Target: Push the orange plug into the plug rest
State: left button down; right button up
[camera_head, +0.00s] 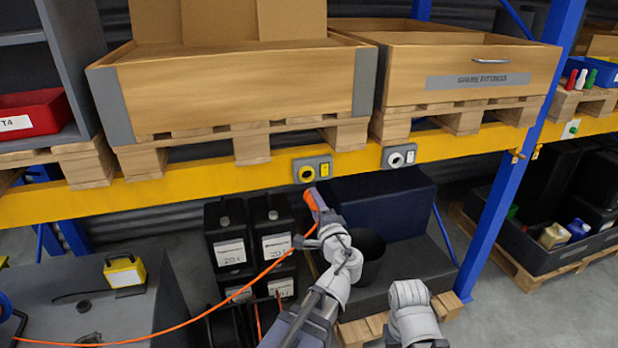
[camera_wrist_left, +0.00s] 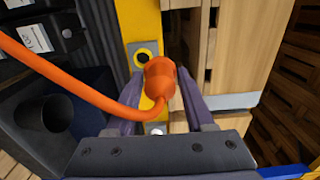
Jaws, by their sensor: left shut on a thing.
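The orange plug (camera_head: 311,199) is in my left gripper (camera_head: 320,214), with its orange cord trailing down to the left. In the left wrist view the plug (camera_wrist_left: 160,80) sits between the two fingers of the left gripper (camera_wrist_left: 162,92), which are shut on it. A similar plate with a white-ringed socket (camera_head: 397,158) is farther right. I cannot tell whether the plug touches a plate. My right gripper is not visible.
Wooden crates (camera_head: 240,88) on pallets stand above the yellow beam (camera_head: 230,182). Black canisters (camera_head: 230,240) and a dark blue box (camera_head: 385,205) are below it. A blue upright (camera_head: 513,165) stands to the right. The orange cord (camera_head: 215,314) crosses the lower left.

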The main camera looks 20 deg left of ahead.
pick_arm(q)
jog(key=shift+s+d+r+p, duration=0.15)
jog(key=shift+s+r, duration=0.05)
jog(key=shift+s, duration=0.3)
jog(key=shift+s+d+r+p, duration=0.15)
jog(key=shift+s+r, duration=0.05)
jog(key=shift+s, duration=0.25)
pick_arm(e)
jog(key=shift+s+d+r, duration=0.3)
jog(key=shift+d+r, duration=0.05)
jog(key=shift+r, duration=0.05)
pick_arm(q)
jog(key=shift+a, duration=0.1)
